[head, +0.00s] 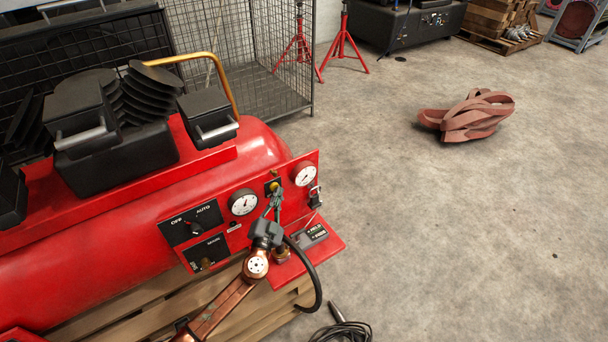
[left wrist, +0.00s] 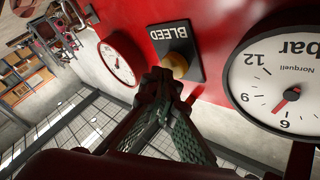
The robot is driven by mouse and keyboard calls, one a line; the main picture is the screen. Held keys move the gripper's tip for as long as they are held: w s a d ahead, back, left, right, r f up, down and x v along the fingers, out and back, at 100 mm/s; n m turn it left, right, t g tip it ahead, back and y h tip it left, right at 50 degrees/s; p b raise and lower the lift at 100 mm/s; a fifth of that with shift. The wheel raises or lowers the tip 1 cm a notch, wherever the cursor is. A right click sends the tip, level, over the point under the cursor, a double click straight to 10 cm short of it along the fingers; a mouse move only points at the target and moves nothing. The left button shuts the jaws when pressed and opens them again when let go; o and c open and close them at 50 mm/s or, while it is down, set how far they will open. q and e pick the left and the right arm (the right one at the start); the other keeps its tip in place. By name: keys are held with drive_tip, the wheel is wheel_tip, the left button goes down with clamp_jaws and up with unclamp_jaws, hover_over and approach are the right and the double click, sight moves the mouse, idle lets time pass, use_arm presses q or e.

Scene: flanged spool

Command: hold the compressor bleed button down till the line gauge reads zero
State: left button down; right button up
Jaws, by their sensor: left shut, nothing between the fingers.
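The bleed button is a small brass-yellow knob (left wrist: 177,63) on a black plate marked BLEED (left wrist: 172,32) on the red panel. In the head view its plate (head: 273,184) sits between two white gauges. My left gripper (head: 276,192) is shut and empty, its fingertips (left wrist: 160,82) right at the knob. I cannot tell whether they touch or press it. The large gauge in the left wrist view (left wrist: 280,75) is marked bar, and its red needle points between 6 and 9. The other gauge (left wrist: 120,61) is too small to read. Neither gauge shows a line label. My right gripper is out of view.
The red compressor (head: 120,240) stands on wooden slats, with a selector plate (head: 190,223) on its panel. A red shelf (head: 318,245) juts out below the gauges, beside a black hose (head: 319,285). Red straps (head: 470,115) lie on open concrete floor.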

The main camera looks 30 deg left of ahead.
use_arm(q)
drive_tip(key=shift+s+d, duration=0.15)
drive_tip(key=shift+d, duration=0.3)
drive_tip(key=shift+d, duration=0.1)
drive_tip(key=shift+s+d, duration=0.35)
drive_tip(key=shift+d, duration=0.4)
drive_tip(key=shift+s+d, duration=0.3)
drive_tip(key=shift+d, duration=0.45)
drive_tip(key=shift+s+d, duration=0.35)
drive_tip(key=shift+d, duration=0.4)
